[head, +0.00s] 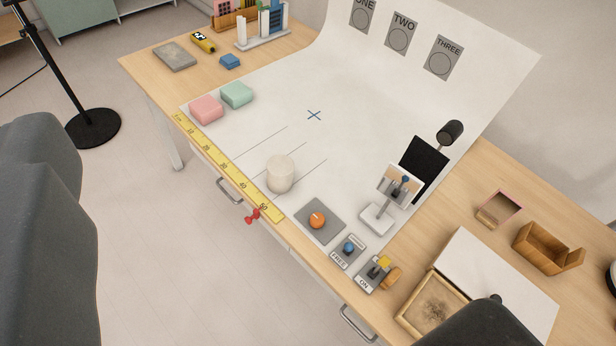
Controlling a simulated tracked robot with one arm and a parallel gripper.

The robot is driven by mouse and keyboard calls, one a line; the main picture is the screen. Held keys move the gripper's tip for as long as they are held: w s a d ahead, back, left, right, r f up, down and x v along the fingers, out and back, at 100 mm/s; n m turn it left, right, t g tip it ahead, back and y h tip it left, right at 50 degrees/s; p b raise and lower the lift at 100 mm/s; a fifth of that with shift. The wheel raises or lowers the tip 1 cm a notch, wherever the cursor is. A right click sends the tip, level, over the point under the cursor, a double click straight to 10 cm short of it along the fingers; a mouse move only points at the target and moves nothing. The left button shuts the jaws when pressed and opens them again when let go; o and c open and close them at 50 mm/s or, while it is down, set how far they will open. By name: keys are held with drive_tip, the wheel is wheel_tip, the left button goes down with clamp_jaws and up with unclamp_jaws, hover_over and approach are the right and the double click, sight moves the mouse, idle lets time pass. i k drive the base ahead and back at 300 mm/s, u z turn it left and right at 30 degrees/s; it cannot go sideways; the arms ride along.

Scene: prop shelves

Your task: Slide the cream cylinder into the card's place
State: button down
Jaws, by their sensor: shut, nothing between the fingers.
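The cream cylinder (280,175) stands upright on the white backdrop sheet (345,150), near its front edge and the yellow ruler. It stands among three thin drawn lines and hides parts of them. Three grey cards, ONE (362,16), TWO (401,34) and THREE (443,58), are on the raised back of the sheet. A small tilted picture or mirror plate (399,186) stands on a white base, right of the cylinder. I cannot tell which is the task's card. My gripper is not in view; nothing visible touches the cylinder.
Pink (206,109) and green (237,94) blocks sit at the left. The ruler (228,170) and a red pin (252,215) line the front edge. An orange knob (317,220), switches and a black panel (424,168) are at the right. The sheet's middle is clear.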

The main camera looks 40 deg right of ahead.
sight(280, 168)
drive_tip(key=z, duration=0.05)
drive_tip(key=i, duration=1)
drive_tip(key=z, duration=0.05)
